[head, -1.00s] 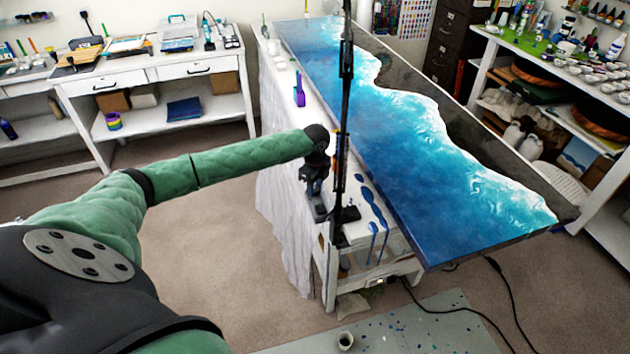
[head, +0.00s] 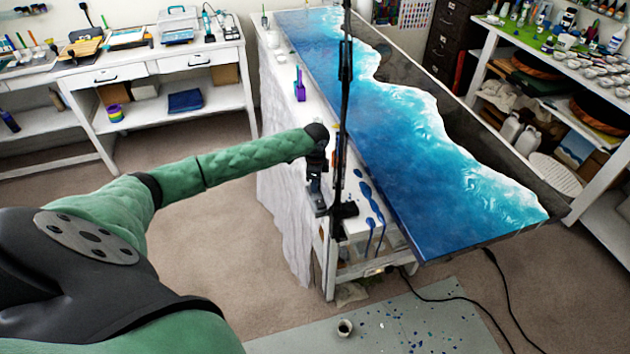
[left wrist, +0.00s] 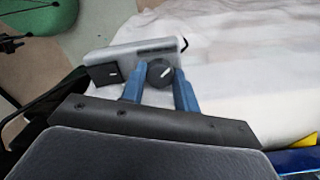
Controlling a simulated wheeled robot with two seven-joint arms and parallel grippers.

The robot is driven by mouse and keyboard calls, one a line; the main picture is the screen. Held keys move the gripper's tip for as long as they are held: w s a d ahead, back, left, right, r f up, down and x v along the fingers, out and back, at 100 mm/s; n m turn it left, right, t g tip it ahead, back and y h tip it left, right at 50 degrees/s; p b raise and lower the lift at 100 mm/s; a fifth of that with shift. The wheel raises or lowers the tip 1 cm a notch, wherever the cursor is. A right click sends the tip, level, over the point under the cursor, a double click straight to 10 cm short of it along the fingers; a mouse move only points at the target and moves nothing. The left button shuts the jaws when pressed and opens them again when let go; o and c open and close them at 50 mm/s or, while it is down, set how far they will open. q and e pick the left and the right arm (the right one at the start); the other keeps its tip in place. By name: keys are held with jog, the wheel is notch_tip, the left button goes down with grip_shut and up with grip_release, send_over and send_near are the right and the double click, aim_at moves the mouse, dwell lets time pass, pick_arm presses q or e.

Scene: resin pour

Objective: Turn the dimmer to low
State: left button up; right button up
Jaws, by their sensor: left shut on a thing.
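The dimmer (left wrist: 122,57) is a grey box on the white-draped table edge, seen in the left wrist view. Its round black knob (left wrist: 160,73) carries a pale pointer mark. A square black switch (left wrist: 103,75) with a white mark sits left of the knob. My left gripper (left wrist: 158,84) has its two blue fingers on either side of the knob and is shut on it. In the head view my left gripper (head: 317,200) points down at the near end of the table's left side, where it hides most of the dimmer. My right gripper is not in view.
A long blue and white resin slab (head: 400,130) covers the table. A thin black stand (head: 342,120) rises close beside my left gripper. Purple bottle (head: 299,88) and blue drips (head: 368,205) are on the table's left strip. Floor to the left is clear.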

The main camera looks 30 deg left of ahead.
pick_arm(q)
jog(key=shift+w+r, duration=0.1)
jog(key=shift+r, duration=0.05)
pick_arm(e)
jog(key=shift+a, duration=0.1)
pick_arm(q)
jog(key=o, duration=0.7)
jog(key=shift+r+b, duration=0.45)
notch_tip(320, 180, up, 6)
jog(key=shift+f+b, duration=0.2)
jog(key=shift+b, duration=1.05)
jog(key=shift+r, duration=0.65)
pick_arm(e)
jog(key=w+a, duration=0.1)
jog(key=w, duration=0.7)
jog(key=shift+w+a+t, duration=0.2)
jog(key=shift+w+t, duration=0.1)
pick_arm(q)
jog(key=shift+f, duration=0.1)
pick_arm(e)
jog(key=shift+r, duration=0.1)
